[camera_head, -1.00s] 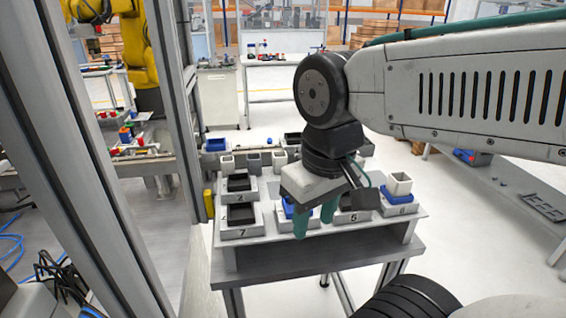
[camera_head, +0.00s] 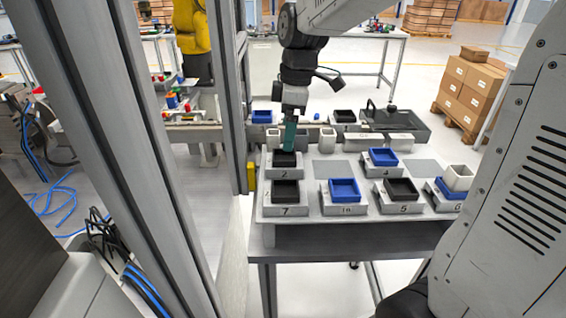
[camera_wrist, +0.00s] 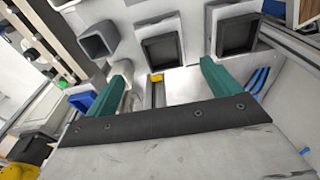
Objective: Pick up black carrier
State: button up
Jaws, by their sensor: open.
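Several square black carriers show in the head view. One sits on stand 2 (camera_head: 285,159), one on stand 7 (camera_head: 285,190), one on stand 5 (camera_head: 402,188), and another lies farther back (camera_head: 344,116). My gripper (camera_head: 287,137) points down with teal fingers just behind and above the stand 2 carrier. In the wrist view, my gripper (camera_wrist: 164,66) is open with nothing between its fingers. Two black carriers show past the fingertips there, one near the middle (camera_wrist: 162,50) and one at right (camera_wrist: 237,33). Which numbers these are cannot be read.
Blue carriers sit on stand 1a (camera_head: 344,190) and stand 4 (camera_head: 382,157). A white cup (camera_head: 458,177) sits in a blue carrier at right. Grey flat pads (camera_head: 332,170) lie bare between the stands. A metal post (camera_head: 228,90) rises close on the left.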

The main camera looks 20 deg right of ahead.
aim_at(284, 156)
jog(key=shift+w+f, duration=0.2)
jog(key=shift+f, duration=0.15)
jog(key=f, duration=0.4)
jog(key=a+f, duration=0.1)
jog(key=f, duration=0.2)
jog(key=shift+s+f, duration=0.1)
jog(key=shift+s, duration=0.1)
jog(key=c, duration=1.3)
